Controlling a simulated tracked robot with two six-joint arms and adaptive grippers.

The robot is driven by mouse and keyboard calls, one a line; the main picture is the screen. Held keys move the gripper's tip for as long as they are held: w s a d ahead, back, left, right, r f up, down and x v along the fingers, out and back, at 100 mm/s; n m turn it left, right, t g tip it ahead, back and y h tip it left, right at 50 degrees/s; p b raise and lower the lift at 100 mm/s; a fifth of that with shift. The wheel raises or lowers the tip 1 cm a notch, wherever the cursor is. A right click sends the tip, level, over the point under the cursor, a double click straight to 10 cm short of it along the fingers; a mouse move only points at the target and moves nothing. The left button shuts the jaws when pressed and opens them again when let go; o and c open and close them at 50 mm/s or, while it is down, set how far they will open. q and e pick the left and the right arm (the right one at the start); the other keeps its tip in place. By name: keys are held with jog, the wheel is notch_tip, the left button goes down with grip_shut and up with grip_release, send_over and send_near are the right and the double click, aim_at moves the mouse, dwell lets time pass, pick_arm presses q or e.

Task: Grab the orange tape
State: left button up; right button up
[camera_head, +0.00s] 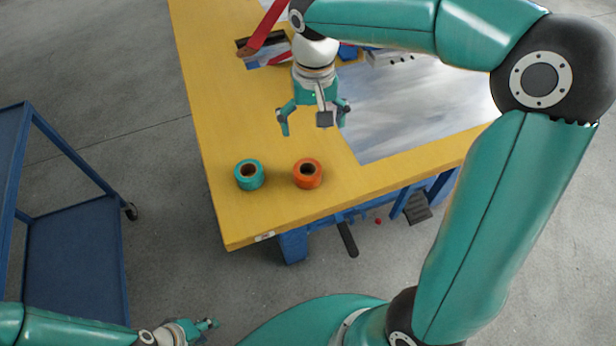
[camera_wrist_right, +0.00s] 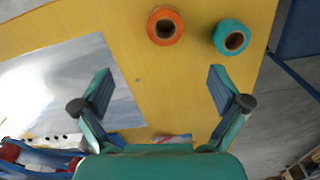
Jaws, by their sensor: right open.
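The orange tape (camera_head: 308,174) is a roll with a dark brown core, on the yellow table near its front edge. It also shows at the top of the right wrist view (camera_wrist_right: 179,24). My right gripper (camera_head: 313,121) is open and empty over the table, behind the orange tape and apart from it. Its two spread fingers show in the right wrist view (camera_wrist_right: 160,88), with the tape beyond their tips. My left gripper (camera_head: 209,325) is low at the bottom left, away from the table; its finger opening is too small to judge.
A teal tape roll (camera_head: 249,175) stands just left of the orange one. The yellow table (camera_head: 215,110) bears a shiny metal sheet (camera_head: 410,105) at right and a red-handled tool (camera_head: 264,28) behind. A blue cart (camera_head: 75,250) stands at left.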

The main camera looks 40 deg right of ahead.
send_near(307, 170)
jog(key=shift+s+a+f+b, duration=0.25)
jog(key=shift+s+f+b, duration=0.2)
jog(key=shift+s+f, duration=0.65)
jog(key=shift+w+a+f, duration=0.1)
jog(key=shift+w+f, duration=0.05)
jog(key=shift+f, duration=1.25)
jog(key=shift+w+a+f, duration=0.1)
jog(key=shift+w+f, duration=0.05)
jog(key=shift+f, duration=1.25)
jog(key=c, duration=1.3)
jog(key=shift+r, duration=0.1)
